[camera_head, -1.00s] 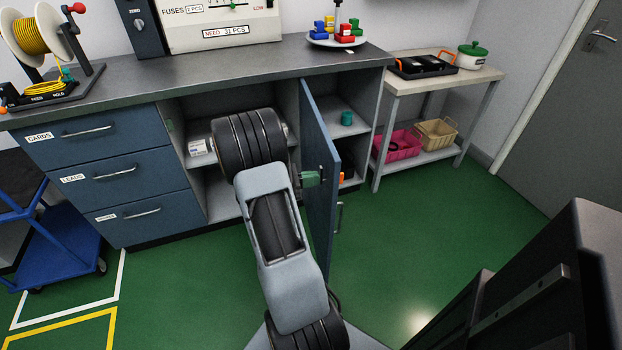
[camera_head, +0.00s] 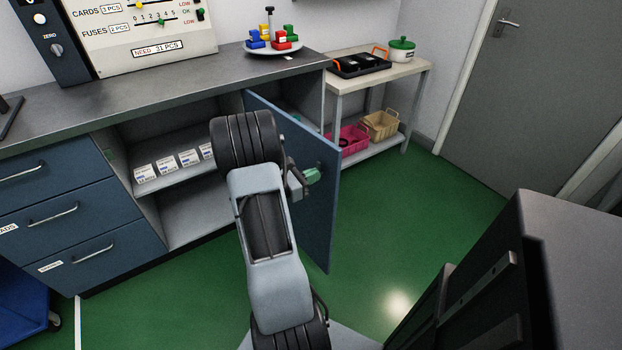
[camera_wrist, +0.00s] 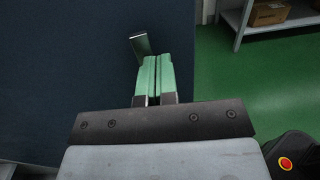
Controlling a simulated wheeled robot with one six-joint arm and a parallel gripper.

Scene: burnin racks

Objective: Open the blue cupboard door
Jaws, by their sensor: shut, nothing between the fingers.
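The blue cupboard door (camera_head: 318,215) stands wide open, swung out from the cupboard under the dark counter. Its face fills the left of the wrist view (camera_wrist: 60,80). I cannot tell whether the fingers touch the door.
The open cupboard shelf (camera_head: 175,180) holds several small white boxes. A side table (camera_head: 400,75) carries a black tray and a green-lidded pot, with a pink basket (camera_head: 350,140) and a tan basket below. Green floor right of the door is clear.

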